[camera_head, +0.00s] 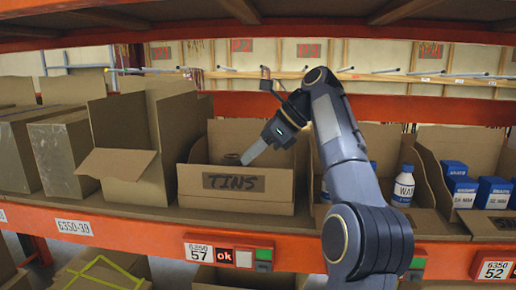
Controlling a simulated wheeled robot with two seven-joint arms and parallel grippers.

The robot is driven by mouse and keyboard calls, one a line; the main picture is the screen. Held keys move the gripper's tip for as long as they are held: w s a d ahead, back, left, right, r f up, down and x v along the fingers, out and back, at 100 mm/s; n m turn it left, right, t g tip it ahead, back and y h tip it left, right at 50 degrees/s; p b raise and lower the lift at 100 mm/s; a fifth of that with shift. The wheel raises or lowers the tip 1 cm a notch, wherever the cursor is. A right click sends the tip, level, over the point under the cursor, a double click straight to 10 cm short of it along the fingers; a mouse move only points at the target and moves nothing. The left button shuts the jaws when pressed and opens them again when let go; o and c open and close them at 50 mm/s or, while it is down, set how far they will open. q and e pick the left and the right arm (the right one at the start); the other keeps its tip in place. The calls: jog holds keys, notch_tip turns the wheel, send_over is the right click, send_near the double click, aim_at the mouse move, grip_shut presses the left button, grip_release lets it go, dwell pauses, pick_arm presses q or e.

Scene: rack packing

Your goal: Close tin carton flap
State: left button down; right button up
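The tin carton (235,203) is an open-topped brown cardboard box with "TINS" written on its front. It stands on the middle of the orange rack shelf. A small brown round thing (231,159), perhaps a tin, shows inside. Cardboard panels stand up at its back and left side; I cannot tell which is the flap. My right gripper (252,155) reaches in from the right, its grey finger tips pointing down-left over the carton's opening. The fingers overlap in this view, so their gap is hidden. I see nothing clearly held. My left gripper is out of view.
An open carton (140,190) with a folded-out flap stands close on the left, beside grey-sided boxes (65,158). On the right are a white bottle (403,188) and blue-and-white boxes (460,185). An orange beam (200,29) runs above the shelf.

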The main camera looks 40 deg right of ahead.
jog(key=shift+v, duration=1.35)
jog(key=shift+a, duration=0.1)
jog(key=shift+s+a+f+n, duration=0.1)
jog(key=shift+s+a+n, duration=0.1)
jog(key=shift+n, duration=0.2)
jog(key=s+a+f+n+b, duration=0.1)
jog(key=s+a+f+n, duration=0.5)
jog(key=f, duration=0.6)
jog(key=s+a+f+n+h+b, duration=0.1)
jog(key=s+a+f+n+b, duration=0.1)
jog(key=s+a+f+n, duration=0.5)
jog(key=s+a+f+n+g+h+b, duration=0.1)
jog(key=s+a+f+n, duration=0.5)
jog(key=f+n, duration=0.6)
notch_tip(320, 180, down, 6)
jog(key=a, duration=0.2)
jog(key=shift+s+a+n+b, duration=0.3)
jog(key=shift+s+b, duration=0.05)
jog(key=shift+s, duration=0.05)
jog(key=shift+f, duration=0.15)
